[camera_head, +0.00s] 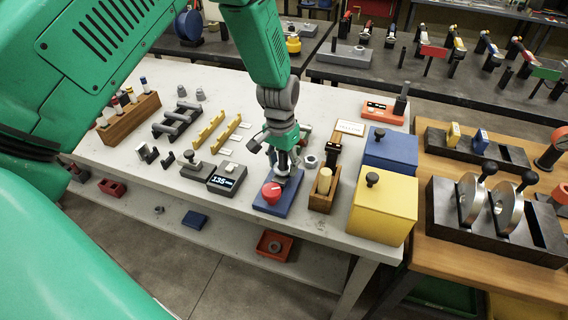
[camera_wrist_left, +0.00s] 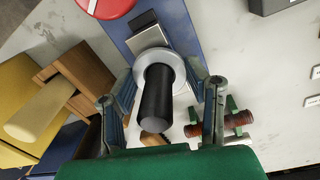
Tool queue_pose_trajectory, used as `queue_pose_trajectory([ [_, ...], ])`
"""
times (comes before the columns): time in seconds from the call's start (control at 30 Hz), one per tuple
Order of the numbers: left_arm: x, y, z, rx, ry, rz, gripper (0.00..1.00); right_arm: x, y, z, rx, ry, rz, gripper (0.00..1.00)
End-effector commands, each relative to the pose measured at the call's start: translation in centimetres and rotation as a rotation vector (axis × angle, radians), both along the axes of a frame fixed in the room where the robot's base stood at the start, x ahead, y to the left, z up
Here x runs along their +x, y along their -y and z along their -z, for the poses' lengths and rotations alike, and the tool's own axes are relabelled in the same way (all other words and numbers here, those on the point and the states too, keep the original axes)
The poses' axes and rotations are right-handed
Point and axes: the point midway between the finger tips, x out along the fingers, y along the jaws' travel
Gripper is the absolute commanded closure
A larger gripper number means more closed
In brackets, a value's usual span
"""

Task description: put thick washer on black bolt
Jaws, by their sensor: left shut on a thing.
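My left gripper (camera_head: 284,160) points down over the blue base plate (camera_head: 266,207) with the red knob (camera_head: 271,191). In the left wrist view the fingers of my left gripper (camera_wrist_left: 164,80) stand on opposite sides of a light grey ring, the thick washer (camera_wrist_left: 172,61), and are shut on it. The washer is around the black bolt (camera_wrist_left: 157,95), a thick black cylinder that extends toward the camera. A grey block (camera_wrist_left: 150,38) on the blue plate is behind them. Whether the washer rests on anything is hidden. My right gripper is not in view.
A wooden block with a cream handle (camera_head: 325,183) and a loose metal nut (camera_head: 310,162) are close on the right. Yellow (camera_head: 383,213) and blue (camera_head: 390,150) boxes stand farther right. A display unit (camera_head: 227,178) is on the left.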

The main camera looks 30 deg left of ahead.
Motion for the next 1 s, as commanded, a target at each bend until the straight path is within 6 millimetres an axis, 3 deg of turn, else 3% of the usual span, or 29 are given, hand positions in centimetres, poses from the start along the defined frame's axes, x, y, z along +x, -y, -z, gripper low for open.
queue_pose_trajectory([
  [0.33,0.0,0.0,0.0,0.0,0.0,0.0,0.88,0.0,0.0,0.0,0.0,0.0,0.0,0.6],
  [0.37,0.0,0.0,0.0,0.0,0.0,0.0,0.47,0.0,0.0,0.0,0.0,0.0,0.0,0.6],
  [0.4,0.0,0.0,0.0,0.0,0.0,0.0,0.33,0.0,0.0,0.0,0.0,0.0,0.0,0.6],
  [0.77,0.0,0.0,-0.2,0.0,0.001,0.0,0.33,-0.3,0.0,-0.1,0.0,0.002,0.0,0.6],
  [1.0,0.2,-0.2,-3.9,0.001,0.005,0.001,0.33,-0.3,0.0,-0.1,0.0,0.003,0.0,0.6],
])
